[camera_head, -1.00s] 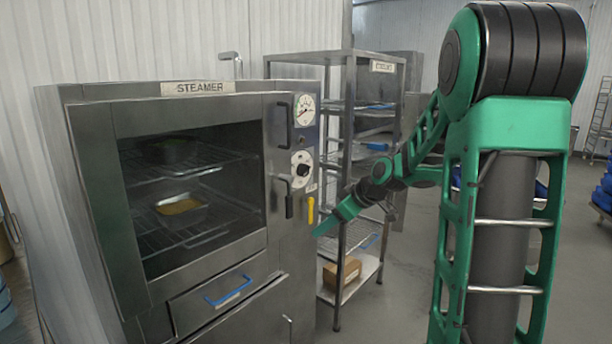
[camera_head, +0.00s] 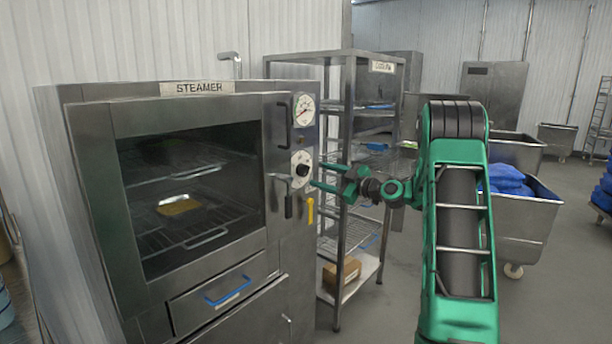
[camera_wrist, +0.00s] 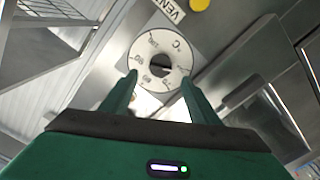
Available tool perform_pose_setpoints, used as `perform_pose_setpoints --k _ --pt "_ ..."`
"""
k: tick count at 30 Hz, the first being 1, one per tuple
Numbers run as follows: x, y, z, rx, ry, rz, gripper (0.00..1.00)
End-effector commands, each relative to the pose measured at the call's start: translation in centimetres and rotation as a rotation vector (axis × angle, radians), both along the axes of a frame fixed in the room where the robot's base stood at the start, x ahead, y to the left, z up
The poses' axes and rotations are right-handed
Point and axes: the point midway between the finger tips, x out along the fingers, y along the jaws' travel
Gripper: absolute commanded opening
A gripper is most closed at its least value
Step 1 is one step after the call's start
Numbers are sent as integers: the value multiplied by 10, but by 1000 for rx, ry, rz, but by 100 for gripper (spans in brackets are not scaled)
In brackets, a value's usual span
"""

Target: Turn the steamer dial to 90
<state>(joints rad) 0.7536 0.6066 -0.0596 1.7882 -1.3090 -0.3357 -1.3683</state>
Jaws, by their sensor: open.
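The steamer (camera_head: 90,200) is a steel cabinet at the left in the head view, with a glass door shut in front. Its dial (camera_head: 302,170) is a round white plate with a black knob, on the right front panel below a white gauge (camera_head: 304,110). My gripper (camera_head: 316,175) is open and empty, its green fingers pointing left at the dial from close by. In the wrist view the dial (camera_wrist: 160,43) lies just beyond the gap between my open fingertips (camera_wrist: 159,78). The pointer's exact setting cannot be read.
A steel cart (camera_head: 525,230) with blue bags stands farther right.

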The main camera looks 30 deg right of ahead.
Motion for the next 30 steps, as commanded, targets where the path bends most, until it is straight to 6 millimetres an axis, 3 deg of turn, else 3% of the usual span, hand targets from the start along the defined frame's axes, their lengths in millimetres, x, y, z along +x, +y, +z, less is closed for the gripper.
perform_pose_setpoints --k 6,12,25,26,30 --pt "38 15 -1 0 1 3 55" --pt "61 24 0 -1 0 2 55" --pt "70 27 0 1 1 1 55" --pt "70 27 0 1 1 2 53" --pt "70 27 0 0 2 1 20"
